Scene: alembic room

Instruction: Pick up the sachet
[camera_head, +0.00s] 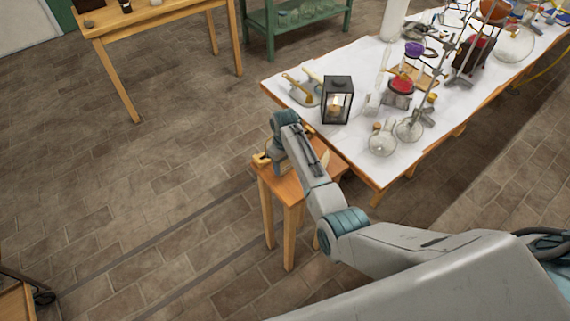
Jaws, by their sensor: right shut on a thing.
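My right arm reaches in from the lower right to a small wooden stool (291,187). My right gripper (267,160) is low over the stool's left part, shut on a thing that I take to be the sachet. Only a small tan bit (260,158) shows beside the fingers. My wrist hides most of it, and I cannot tell whether it still touches the stool top. My left gripper is not in view.
A long bench (350,151) with a white top stands right behind the stool. It bears a black lantern (337,101), a brass scale (301,90) and several glass flasks (383,141). A wooden table (160,17) stands at the back left.

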